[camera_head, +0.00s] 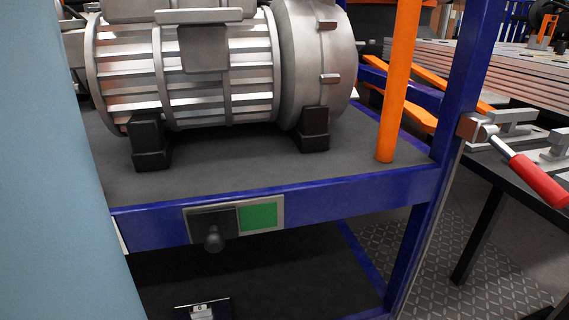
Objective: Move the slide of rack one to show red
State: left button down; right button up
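A status plate (276,201) is fixed on the front beam of a blue rack (365,194). A dark slide (212,224) with a round black knob (214,240) covers the plate's left part. The right part shows a green field (258,217). No red shows on the plate. No rack number can be read in this view. Neither of my grippers is in view.
A large metal motor (190,70) stands on the rack's shelf beside an orange post (398,80). A pale blue surface (60,180) fills the left edge. A clamp with a red handle (535,180) sticks out at right, above a dark table.

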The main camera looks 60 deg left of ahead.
aim_at(211, 228)
jog(key=u, duration=2.15)
